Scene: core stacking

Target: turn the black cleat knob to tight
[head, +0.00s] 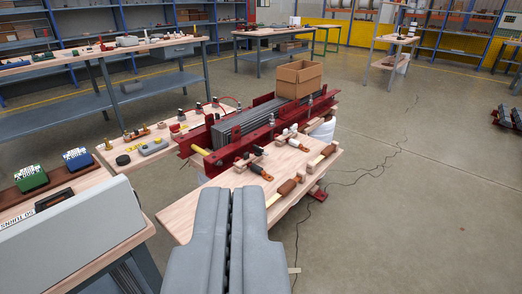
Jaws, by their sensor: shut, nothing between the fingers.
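My gripper (231,205) points forward at the bottom centre, its two grey fingers shut together with nothing between them. Beyond its tips, a red clamping frame (232,152) holds a stack of grey sheets (250,121) on a wooden-topped table (187,211). Several small upright fittings with dark tops stand along the frame, such as one on its near side (272,120). They are too small to tell which, if any, is the black cleat knob, or how it is turned. My gripper is apart from all of them.
Wooden-handled tools (288,187) lie on the table's right part. A cardboard box (298,78) sits at the frame's far end. A green block (31,177) and a blue block (77,159) stand at left. The floor (410,210) at right is open, with a thin cable across it.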

